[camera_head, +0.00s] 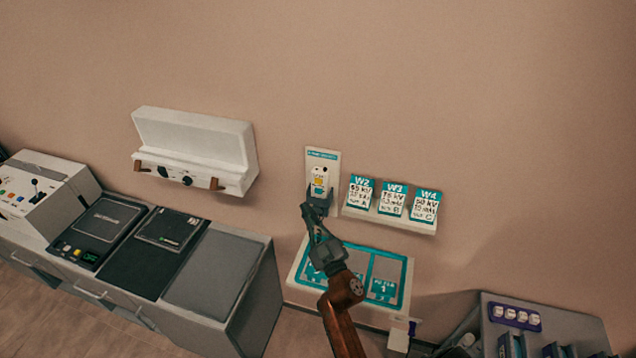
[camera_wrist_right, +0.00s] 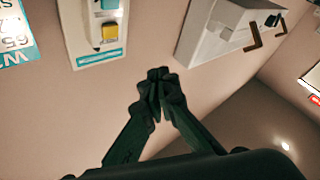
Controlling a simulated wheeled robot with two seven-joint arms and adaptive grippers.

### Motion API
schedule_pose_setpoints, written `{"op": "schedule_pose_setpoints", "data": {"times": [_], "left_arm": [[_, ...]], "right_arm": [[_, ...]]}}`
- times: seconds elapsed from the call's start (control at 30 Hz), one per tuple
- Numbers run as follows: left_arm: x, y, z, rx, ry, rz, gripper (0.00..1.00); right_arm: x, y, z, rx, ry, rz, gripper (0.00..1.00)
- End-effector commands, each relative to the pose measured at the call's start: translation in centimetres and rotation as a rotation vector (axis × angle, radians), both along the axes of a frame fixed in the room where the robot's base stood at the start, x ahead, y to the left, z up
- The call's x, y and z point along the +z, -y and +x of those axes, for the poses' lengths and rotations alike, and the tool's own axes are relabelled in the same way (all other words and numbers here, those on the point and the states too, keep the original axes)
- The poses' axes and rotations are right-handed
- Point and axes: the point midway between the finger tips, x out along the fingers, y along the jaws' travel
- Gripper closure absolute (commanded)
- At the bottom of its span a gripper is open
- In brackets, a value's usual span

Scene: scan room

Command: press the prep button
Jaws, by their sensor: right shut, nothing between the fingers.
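A wall panel (camera_head: 332,156) with a teal label strip holds a white control box (camera_head: 319,172) with a yellow button (camera_head: 319,181) and a teal part below it. I cannot read which one is marked prep. My right gripper (camera_head: 308,209) is shut and empty, at the panel's lower end, and overlaps it in the head view. In the right wrist view, its closed fingertips (camera_wrist_right: 157,78) are apart in the picture from the panel (camera_wrist_right: 90,62) and the yellow button (camera_wrist_right: 109,33), which show at upper left. My left gripper is not in view.
Cards W2, W3 and W4 (camera_head: 392,199) stand on a wall ledge right of the panel. An open white wall box (camera_head: 195,142) is at left, above a grey counter (camera_head: 215,270).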

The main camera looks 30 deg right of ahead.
Motion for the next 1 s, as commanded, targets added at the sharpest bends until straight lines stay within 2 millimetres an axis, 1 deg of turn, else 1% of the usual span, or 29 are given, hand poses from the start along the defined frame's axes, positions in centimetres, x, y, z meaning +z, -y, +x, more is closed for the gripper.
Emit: {"op": "schedule_pose_setpoints", "data": {"times": [0.17,0.27,0.37,0.7,0.9,1.0], "left_arm": [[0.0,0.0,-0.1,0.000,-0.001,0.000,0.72],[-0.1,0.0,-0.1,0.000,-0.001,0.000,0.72],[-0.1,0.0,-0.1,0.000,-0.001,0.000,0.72],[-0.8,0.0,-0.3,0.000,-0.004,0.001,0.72],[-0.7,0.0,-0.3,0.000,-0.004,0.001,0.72],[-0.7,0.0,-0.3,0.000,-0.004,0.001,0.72]], "right_arm": [[0.0,0.1,0.1,-0.001,0.001,0.001,1.00],[0.0,0.5,0.4,-0.001,0.000,0.000,1.00],[0.0,1.3,1.1,0.000,0.000,-0.001,1.00],[0.0,4.8,4.1,0.000,0.000,-0.001,1.00],[0.0,6.2,5.3,0.000,-0.001,0.000,1.00],[0.0,6.6,5.6,-0.001,0.000,0.000,1.00]]}}
